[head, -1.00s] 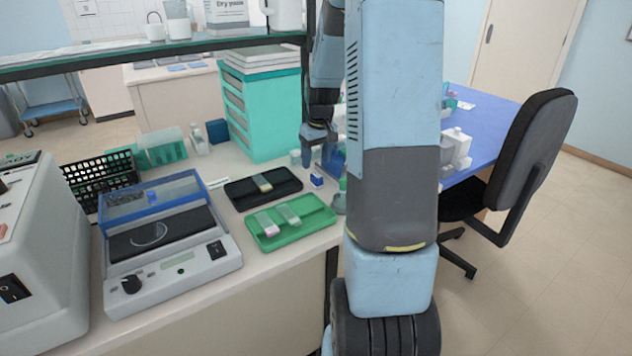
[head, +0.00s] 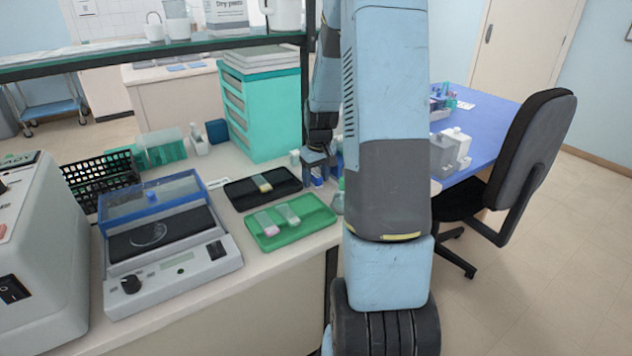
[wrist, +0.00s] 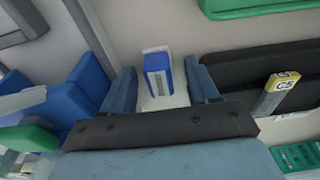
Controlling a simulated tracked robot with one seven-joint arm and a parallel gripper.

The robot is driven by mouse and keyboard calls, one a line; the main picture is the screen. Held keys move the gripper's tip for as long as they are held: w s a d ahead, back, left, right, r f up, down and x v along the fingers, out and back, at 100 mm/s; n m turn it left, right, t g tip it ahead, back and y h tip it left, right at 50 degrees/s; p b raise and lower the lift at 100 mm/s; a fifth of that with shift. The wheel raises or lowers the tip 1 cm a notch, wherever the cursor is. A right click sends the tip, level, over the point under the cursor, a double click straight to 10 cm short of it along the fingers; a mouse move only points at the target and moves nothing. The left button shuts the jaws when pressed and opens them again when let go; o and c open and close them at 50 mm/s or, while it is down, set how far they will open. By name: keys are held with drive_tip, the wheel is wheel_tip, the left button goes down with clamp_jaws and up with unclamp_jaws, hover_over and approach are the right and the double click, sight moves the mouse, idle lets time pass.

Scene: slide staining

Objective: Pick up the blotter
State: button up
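A small blue-and-white block (wrist: 158,75), which I take to be the blotter, stands on the bench. The fingers are apart, with a clear gap on the left side of the block. In the head view my gripper (head: 318,168) is low over the bench, and the block is partly hidden by the fingers there.
A black tray (head: 240,199) with a yellow-labelled slide lies just left of my gripper. A green tray (head: 309,231) with slides lies in front of it. Blue items (wrist: 72,88) stand close on the other side. A teal drawer cabinet (head: 267,110) and overhead shelf are behind.

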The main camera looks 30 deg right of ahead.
sight(315, 175)
drive_tip(key=c, duration=1)
drive_tip(key=shift+c, duration=0.2)
drive_tip(key=shift+r, duration=0.3)
drive_tip(key=r, duration=0.3)
drive_tip(key=shift+s+a+r, duration=0.1)
drive_tip(key=shift+s+r, duration=0.1)
drive_tip(key=shift+s, duration=0.05)
drive_tip(key=s+a+r, duration=0.6)
drive_tip(key=s+r, duration=0.3)
drive_tip(key=s, duration=0.2)
drive_tip(key=shift+s+a, duration=0.35)
